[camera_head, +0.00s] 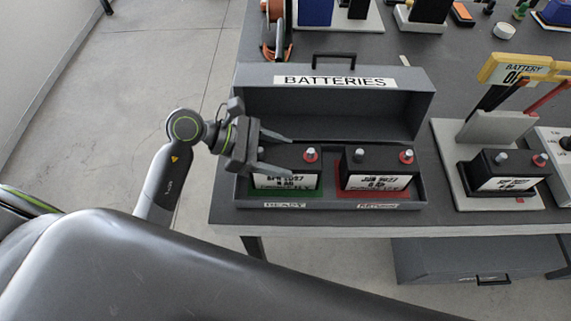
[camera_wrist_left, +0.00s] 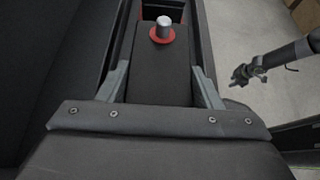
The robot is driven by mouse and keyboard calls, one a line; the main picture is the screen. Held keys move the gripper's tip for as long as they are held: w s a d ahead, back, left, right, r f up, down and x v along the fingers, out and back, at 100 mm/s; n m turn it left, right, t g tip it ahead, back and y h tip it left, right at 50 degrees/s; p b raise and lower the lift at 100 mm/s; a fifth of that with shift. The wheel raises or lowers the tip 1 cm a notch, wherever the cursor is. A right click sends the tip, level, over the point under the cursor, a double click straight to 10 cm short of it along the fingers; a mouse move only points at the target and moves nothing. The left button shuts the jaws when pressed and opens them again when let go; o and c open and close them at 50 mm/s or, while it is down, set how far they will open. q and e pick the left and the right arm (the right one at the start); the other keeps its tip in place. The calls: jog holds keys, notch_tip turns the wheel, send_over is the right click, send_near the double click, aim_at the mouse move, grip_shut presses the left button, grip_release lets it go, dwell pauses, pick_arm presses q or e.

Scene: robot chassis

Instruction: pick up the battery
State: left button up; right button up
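A black battery (camera_head: 290,180) with a white label stands in the left, green-floored compartment of the grey battery case (camera_head: 420,190). Its red-ringed terminal shows at its right end. My left gripper (camera_head: 287,154) reaches in from the left over this battery's left end, hiding part of it. In the left wrist view the two fingers (camera_wrist_left: 160,88) are open, one on each side of the battery (camera_wrist_left: 160,75); I cannot tell whether they touch it. What looks like my right gripper (camera_wrist_left: 246,74) shows small at the right of the wrist view, apart from the battery; its opening is unclear.
A second battery (camera_head: 376,170) stands in the right, red-floored compartment. The raised lid (camera_head: 330,112), marked BATTERIES, is behind both. A battery tester (camera_head: 450,165) holding another battery (camera_head: 503,172) stands to the right. The table's front edge is close before the case.

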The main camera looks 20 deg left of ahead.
pick_arm(q)
grip_shut()
jog(key=shift+w+r, duration=0.1)
jog(key=shift+r, duration=0.05)
jog(key=shift+r, duration=0.1)
